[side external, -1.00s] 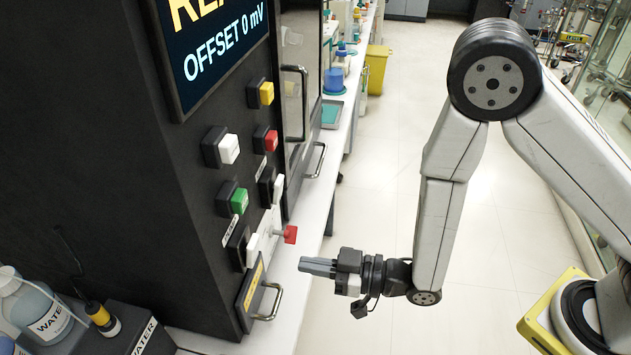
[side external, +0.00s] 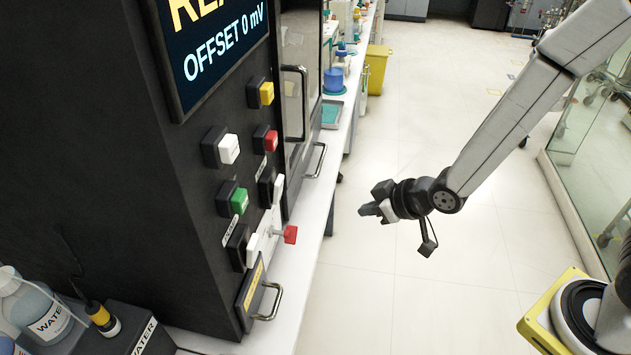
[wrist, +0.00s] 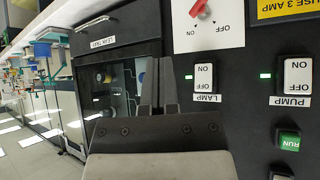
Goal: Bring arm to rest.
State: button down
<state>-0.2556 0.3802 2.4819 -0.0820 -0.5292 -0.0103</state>
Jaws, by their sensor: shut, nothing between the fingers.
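My gripper (side external: 370,210) hangs in open air over the floor, to the right of the black cabinet (side external: 150,190) and clear of it. Its fingers are shut and empty, and point left toward the cabinet. The fingers also show in the wrist view (wrist: 158,85), in front of the panel. On the cabinet face are a green button (side external: 239,201), a red button (side external: 271,140), a yellow button (side external: 267,93) and a red knob (side external: 290,234). The wrist view shows the lamp switch (wrist: 205,80) and pump switch (wrist: 297,76), each with a green light beside it.
A white bench (side external: 318,215) runs along the cabinet, with a metal handle (side external: 270,302) jutting out. A water bottle (side external: 38,310) stands at lower left. A yellow bin (side external: 377,68) stands at the back. A glass partition (side external: 590,150) is at right. The floor between is clear.

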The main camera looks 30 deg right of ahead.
jog(key=s+d+r+m+g+h, duration=0.2)
jog(key=s+d+g, duration=0.4)
jog(key=s+d, duration=0.3)
jog(key=shift+s+d+r+m+h, duration=0.4)
jog(key=shift+d+r+m, duration=0.4)
jog(key=shift+m, duration=0.2)
jog(key=shift+f, duration=0.1)
